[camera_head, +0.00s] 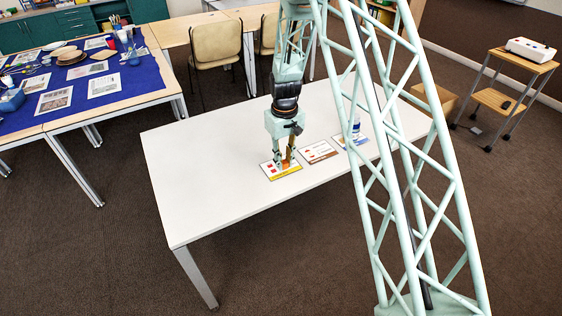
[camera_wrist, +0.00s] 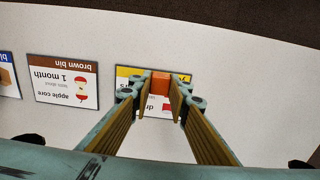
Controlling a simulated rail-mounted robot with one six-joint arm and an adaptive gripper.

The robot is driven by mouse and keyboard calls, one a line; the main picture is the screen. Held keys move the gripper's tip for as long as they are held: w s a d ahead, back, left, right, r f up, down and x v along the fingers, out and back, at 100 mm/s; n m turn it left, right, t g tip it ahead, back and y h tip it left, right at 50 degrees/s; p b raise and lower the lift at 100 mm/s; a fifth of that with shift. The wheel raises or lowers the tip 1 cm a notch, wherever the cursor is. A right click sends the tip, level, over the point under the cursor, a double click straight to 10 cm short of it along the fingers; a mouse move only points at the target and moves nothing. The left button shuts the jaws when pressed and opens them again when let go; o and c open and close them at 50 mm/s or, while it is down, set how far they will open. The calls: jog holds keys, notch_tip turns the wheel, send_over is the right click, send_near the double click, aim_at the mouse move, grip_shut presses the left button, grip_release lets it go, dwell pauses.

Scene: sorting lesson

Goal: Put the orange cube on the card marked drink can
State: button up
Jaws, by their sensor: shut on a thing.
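The orange cube (camera_wrist: 161,79) is between the fingertips of my gripper (camera_wrist: 160,92) in the wrist view. My gripper is shut on it. A card with a yellow band (camera_wrist: 124,72) lies under the gripper; its print is upside down and partly hidden, with letters "dr" showing. In the head view my gripper (camera_head: 284,164) points down over this yellow-edged card (camera_head: 285,175) on the white table (camera_head: 205,190). The fingers mostly hide the cube there. I cannot tell whether the cube touches the card.
A brown-bin card (camera_wrist: 62,82) with an apple core lies beside it, and also shows in the head view (camera_head: 318,152). A blue-edged card (camera_wrist: 8,76) lies further along, with a white and blue object (camera_head: 356,131) at it. The table's left part is clear.

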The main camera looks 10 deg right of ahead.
jog(key=shift+w+f, duration=0.15)
jog(key=shift+w, duration=1.1)
jog(key=shift+w+f, duration=0.1)
jog(key=shift+w, duration=1.1)
jog(key=shift+f+b, duration=0.5)
jog(key=shift+f, duration=1.25)
jog(key=shift+f, duration=0.15)
jog(key=o, duration=0.7)
jog(key=shift+r, duration=0.2)
notch_tip(320, 180, up, 12)
jog(key=p, duration=0.1)
jog(key=shift+p, duration=0.4)
